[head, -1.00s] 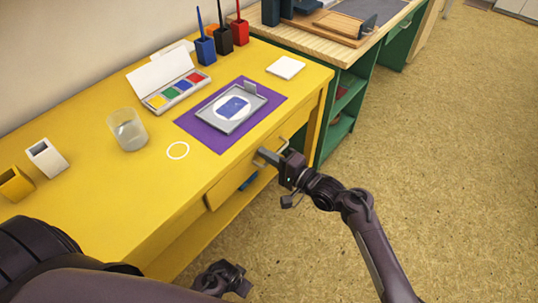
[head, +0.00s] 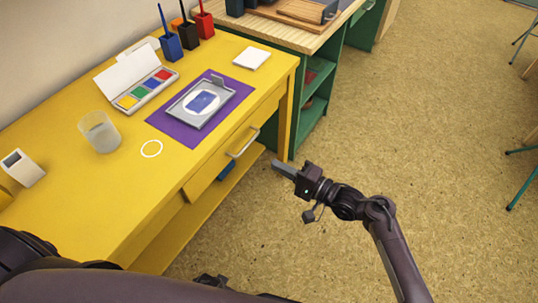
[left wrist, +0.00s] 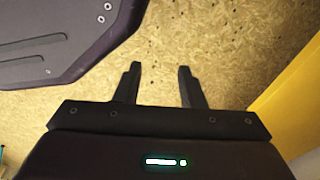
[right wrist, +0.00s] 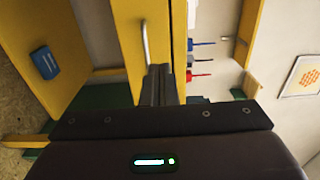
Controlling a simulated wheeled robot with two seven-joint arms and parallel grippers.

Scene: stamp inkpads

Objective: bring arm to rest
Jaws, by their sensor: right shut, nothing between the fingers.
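My right gripper (head: 282,168) is shut and empty in the head view, held over the floor just off the front of the yellow desk (head: 110,190). Its closed fingers also show in the right wrist view (right wrist: 158,85). They appear apart from the drawer handle (head: 243,145), which sits on the drawer front of the desk. My left gripper (left wrist: 159,85) shows in the left wrist view with its two fingers apart and nothing between them, above the floor. In the head view only a small dark part of it shows at the bottom edge.
The desk carries a purple mat (head: 177,127) with a grey tray (head: 186,117), a paint box (head: 147,88), a glass (head: 98,133), a white pad (head: 251,57) and several brush pots. A blue item (head: 226,170) lies on the lower shelf.

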